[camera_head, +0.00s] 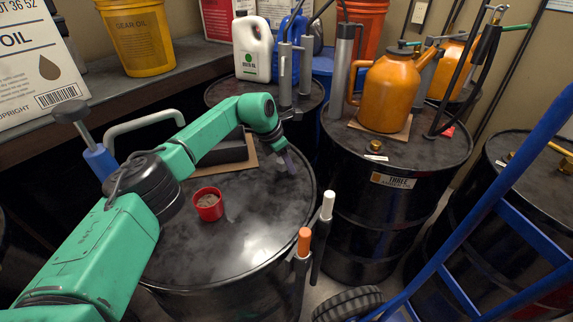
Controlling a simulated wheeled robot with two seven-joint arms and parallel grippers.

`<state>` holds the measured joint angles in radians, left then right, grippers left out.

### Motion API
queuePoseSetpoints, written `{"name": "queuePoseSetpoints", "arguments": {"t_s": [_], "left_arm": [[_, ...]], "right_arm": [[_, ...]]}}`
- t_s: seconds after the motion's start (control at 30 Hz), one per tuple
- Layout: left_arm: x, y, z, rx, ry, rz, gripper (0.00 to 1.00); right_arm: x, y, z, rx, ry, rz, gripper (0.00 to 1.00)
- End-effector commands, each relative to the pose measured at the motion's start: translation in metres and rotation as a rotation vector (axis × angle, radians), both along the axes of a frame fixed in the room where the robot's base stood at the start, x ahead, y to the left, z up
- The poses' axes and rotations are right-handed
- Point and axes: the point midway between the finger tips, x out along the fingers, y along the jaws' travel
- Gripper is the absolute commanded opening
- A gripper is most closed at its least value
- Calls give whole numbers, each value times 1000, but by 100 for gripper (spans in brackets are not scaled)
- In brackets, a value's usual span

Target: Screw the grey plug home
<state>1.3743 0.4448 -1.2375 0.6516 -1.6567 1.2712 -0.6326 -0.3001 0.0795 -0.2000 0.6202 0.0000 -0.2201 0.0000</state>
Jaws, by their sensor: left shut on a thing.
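My left arm reaches in from the left over the near black drum (240,245). My left gripper (289,162) points down at the right part of that drum's top, close to the rim. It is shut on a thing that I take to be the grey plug. The plug is too small and too covered by the fingers to make out. I cannot tell how it sits against the drum top. My right gripper is not in view.
A red cup (208,206) with brown contents stands on the near drum, left of my gripper. A dark box on cardboard lies behind it. Orange and white handles (305,242) rise at the front rim. An orange oil can (388,92) stands on the right drum; a blue hand truck (505,195) is nearer.

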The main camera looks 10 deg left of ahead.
Motion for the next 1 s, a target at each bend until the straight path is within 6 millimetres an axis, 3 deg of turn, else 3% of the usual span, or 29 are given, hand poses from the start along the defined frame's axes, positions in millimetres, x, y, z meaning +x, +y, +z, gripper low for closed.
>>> {"name": "queuePoseSetpoints", "arguments": {"t_s": [0.1,0.3,0.63,0.67,0.7,0.73,1.0], "left_arm": [[-3,0,-10,1,10,-163,0],[-7,-4,-5,1,10,-453,0],[-9,-3,-4,3,11,-524,0],[-9,-3,-4,3,11,-524,53],[-9,-3,-4,2,10,-524,68],[-9,-3,-4,2,9,-524,76],[-8,-3,-2,2,4,-520,76]], "right_arm": [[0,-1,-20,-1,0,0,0],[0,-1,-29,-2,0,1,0],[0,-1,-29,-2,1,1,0],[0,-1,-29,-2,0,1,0],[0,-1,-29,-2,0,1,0],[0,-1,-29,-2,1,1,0],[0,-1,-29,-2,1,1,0]]}}
